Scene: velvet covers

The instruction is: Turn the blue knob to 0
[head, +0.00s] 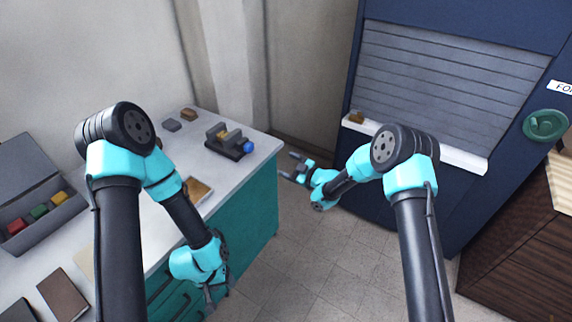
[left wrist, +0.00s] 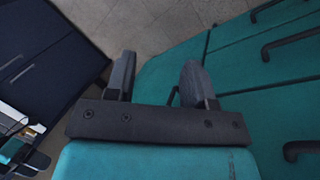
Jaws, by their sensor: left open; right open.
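The blue knob (head: 249,146) is on the right end of a small dark device (head: 222,146) with a brownish block in it, near the far right corner of the counter. The number it points to is too small to read. My right gripper (head: 289,165) is open and empty, off the counter's right edge, to the right of and slightly below the knob, apart from it. My left gripper (head: 217,296) hangs low in front of the teal drawers, open and empty. Its two spread fingers also show in the left wrist view (left wrist: 160,82). The knob is not in the left wrist view.
The white counter (head: 150,235) holds an open grey box (head: 40,222) with coloured blocks, a brown book (head: 62,294) and a wooden-topped item (head: 196,190). A dark blue shutter cabinet (head: 440,90) with a green wheel (head: 545,125) stands right. Tiled floor lies between.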

